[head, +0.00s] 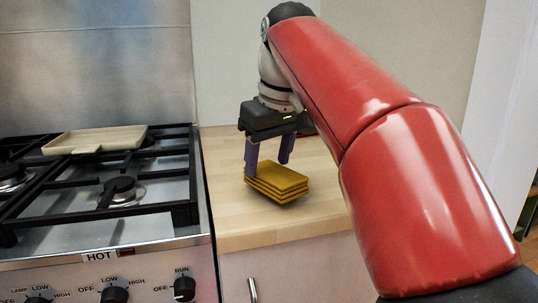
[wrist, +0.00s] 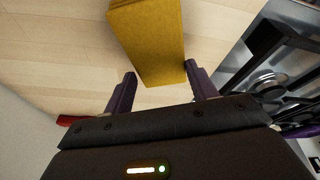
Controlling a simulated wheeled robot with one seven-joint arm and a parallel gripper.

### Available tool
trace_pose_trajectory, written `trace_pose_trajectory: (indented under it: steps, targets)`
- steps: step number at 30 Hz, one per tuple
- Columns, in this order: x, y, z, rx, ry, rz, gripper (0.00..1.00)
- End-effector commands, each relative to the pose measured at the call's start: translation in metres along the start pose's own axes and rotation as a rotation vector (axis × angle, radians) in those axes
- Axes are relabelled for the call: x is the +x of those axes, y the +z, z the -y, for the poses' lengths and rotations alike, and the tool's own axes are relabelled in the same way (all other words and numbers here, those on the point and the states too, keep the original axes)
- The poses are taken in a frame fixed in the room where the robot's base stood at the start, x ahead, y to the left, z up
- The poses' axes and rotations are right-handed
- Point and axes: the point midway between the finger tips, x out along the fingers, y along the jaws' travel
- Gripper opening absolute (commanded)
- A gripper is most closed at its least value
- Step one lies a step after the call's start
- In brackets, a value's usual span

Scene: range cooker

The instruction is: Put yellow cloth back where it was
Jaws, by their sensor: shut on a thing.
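The yellow cloth (head: 277,181) is a folded, layered stack at the wooden counter, right of the cooker. My gripper (head: 267,167) points down over it, its purple fingers shut on the cloth's near-left end and far side. The wrist view shows the cloth (wrist: 150,38) reaching away from between the fingertips (wrist: 160,70). A shadow lies under the cloth; I cannot tell whether it rests on the counter or hangs just above it.
The cooker's black grates (head: 185,170) stand left of the counter, with a beige flat pan (head: 95,140) on them. Knobs (head: 184,289) line its front. A small red and dark thing (head: 308,126) is partly hidden behind my gripper. The counter's front (head: 290,225) is clear.

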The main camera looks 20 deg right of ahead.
Motion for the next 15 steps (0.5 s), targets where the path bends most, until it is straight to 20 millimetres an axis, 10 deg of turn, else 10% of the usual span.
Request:
trace_pose_trajectory:
  steps: [15]
  targets:
    - [0.0094, 0.0030, 0.0006, 0.000, 0.000, 0.000, 0.21]
